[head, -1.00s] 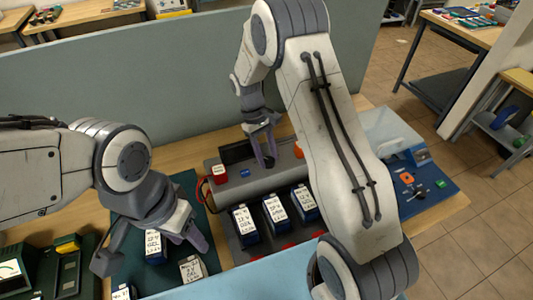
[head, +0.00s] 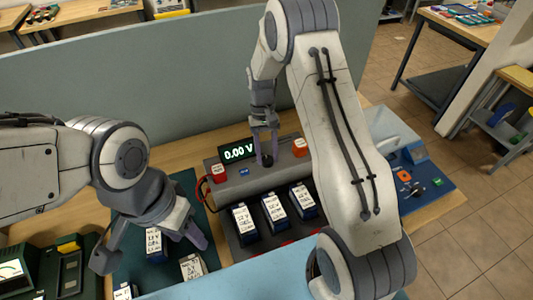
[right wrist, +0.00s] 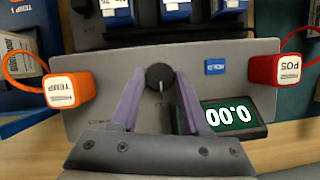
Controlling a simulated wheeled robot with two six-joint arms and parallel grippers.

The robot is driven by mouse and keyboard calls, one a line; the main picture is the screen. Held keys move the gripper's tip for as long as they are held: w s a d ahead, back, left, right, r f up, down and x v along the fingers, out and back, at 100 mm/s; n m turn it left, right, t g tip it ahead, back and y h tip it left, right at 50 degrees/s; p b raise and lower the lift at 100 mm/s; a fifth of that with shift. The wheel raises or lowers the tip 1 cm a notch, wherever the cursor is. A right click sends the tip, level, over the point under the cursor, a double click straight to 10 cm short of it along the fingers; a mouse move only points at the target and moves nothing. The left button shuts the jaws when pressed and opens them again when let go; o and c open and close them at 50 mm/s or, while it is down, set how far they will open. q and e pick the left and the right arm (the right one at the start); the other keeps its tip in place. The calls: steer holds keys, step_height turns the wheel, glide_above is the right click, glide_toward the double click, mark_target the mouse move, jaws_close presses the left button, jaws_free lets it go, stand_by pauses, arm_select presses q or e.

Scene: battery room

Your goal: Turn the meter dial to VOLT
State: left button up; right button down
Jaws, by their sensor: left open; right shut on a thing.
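The grey meter (head: 232,186) stands at the back of the bench. Its display (head: 238,154) is lit and reads 0.00 V; it also shows upside down in the right wrist view (right wrist: 230,116). The black round dial (right wrist: 159,77) has a pale pointer mark and sits between the two fingers of my right gripper (right wrist: 160,80), which is shut on it. The lettering around the dial is mostly hidden or too small to read. In the head view my right gripper (head: 266,158) comes down onto the dial from above. My left gripper (head: 155,248) is open over the dark mat.
A red POS block (head: 219,173), a blue HOLD button (right wrist: 214,67) and an orange TEMP block (right wrist: 68,90) are on the meter. Several labelled batteries (head: 274,207) stand in front of it. A blue panel (head: 435,190) lies to the right. A partition (head: 110,90) rises behind.

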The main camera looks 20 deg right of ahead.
steer(key=shift+w+r, duration=0.1)
steer(key=shift+c, duration=1.9)
jaws_free()
steer(key=b+v, duration=0.2)
steer(key=v, duration=0.8)
steer(key=shift+r, duration=0.2)
steer(key=s+a+r+n+t, duration=0.2)
steer(key=s+a+r+n, duration=0.3)
steer(key=s+a, duration=0.7)
steer(key=s+a+n+t, duration=0.2)
steer(key=s+n, duration=0.2)
steer(key=s, duration=1.3)
steer(key=shift+a+f+t, duration=0.3)
steer(key=shift+a+f, duration=0.05)
